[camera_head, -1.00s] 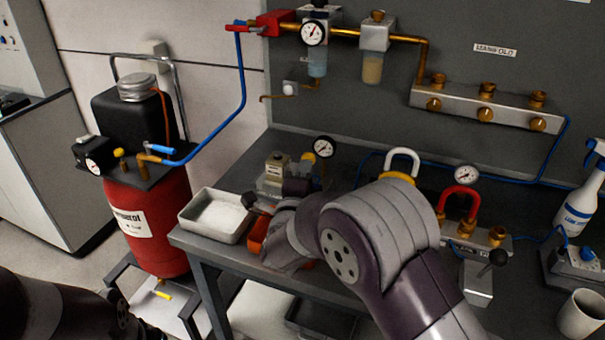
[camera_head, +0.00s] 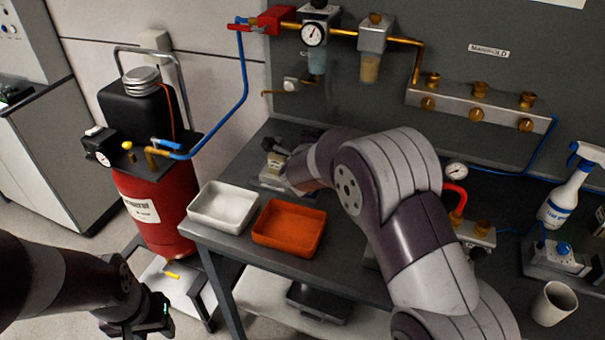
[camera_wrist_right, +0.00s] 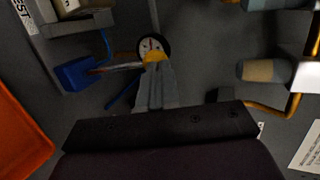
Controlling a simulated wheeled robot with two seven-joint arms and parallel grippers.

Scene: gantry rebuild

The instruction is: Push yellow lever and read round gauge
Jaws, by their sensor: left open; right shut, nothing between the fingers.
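My right gripper (camera_wrist_right: 155,74) is shut and empty in the right wrist view. A yellow piece (camera_wrist_right: 155,57), perhaps the yellow lever, shows right at its fingertips; I cannot tell whether they touch. Just beyond it is a round gauge (camera_wrist_right: 152,44) with a white dial, its reading too small to make out. In the head view my right arm hides this gauge and the yellow piece. My left gripper (camera_head: 158,312) is open, low at the left, beside the table and clear of it.
A white tray (camera_head: 223,222) and an orange tray (camera_head: 270,250) stand at the table's front left. A red tank (camera_head: 158,225) with its own gauge stands left of the table. A spray bottle (camera_head: 562,205) and a cup (camera_head: 553,303) are at the right. Another gauge (camera_head: 313,34) hangs on the back panel.

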